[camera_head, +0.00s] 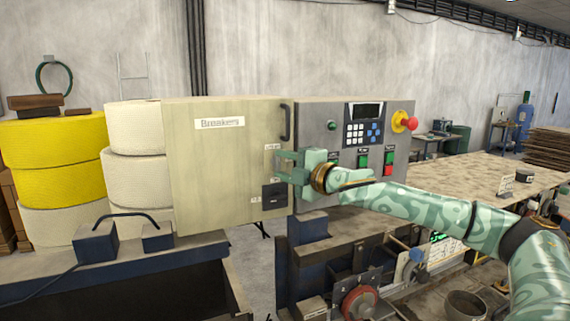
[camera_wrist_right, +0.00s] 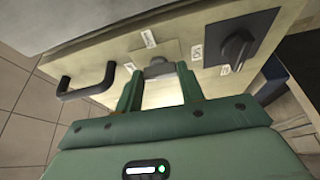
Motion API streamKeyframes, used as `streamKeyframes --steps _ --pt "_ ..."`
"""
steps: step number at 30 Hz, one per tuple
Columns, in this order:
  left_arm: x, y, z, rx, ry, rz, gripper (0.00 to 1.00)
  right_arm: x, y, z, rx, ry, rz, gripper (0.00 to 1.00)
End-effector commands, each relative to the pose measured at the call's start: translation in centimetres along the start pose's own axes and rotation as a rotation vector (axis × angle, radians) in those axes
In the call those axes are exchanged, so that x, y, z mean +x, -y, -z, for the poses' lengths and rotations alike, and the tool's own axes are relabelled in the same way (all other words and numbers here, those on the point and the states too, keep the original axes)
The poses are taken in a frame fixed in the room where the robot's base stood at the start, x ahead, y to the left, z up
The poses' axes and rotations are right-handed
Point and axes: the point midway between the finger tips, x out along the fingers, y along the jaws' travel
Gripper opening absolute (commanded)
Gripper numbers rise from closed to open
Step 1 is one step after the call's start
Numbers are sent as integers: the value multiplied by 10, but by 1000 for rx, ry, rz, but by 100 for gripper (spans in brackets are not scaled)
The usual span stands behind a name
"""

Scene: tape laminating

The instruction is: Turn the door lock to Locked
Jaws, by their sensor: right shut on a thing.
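The breaker cabinet door (camera_head: 225,165) is closed, beige, and labelled "Breakers". My right gripper (camera_head: 284,166) is at its right side, below the black handle (camera_head: 286,122). In the right wrist view, the fingers of my right gripper (camera_wrist_right: 158,80) are on either side of the small grey door lock (camera_wrist_right: 158,69), shut on it. Small white labels (camera_wrist_right: 149,38) sit beside the lock; their text is too small to read, and I cannot tell which way the lock is turned. In the head view the gripper largely hides the lock. My left gripper is not in view.
A black rotary switch (camera_head: 275,196) sits just below the gripper, also in the wrist view (camera_wrist_right: 237,47). The door handle (camera_wrist_right: 86,82) sticks out on the other side. A grey control panel (camera_head: 345,150) with a red emergency button (camera_head: 411,124) stands right of the door, behind my arm.

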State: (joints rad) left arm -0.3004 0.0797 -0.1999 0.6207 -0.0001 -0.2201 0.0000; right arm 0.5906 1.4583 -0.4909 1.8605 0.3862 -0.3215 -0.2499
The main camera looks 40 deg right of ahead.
Motion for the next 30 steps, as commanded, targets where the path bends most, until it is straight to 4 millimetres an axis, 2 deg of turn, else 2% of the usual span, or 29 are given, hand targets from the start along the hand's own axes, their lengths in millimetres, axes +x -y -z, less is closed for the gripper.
streamKeyframes --steps 21,22,24,30 --pt "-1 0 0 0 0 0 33 0 1 0 -71 0 31 15" --pt "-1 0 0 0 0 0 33 0 1 0 -71 0 31 44" --pt "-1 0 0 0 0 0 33 0 1 0 -70 0 31 60" --pt "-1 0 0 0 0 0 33 0 0 0 -69 0 30 60"
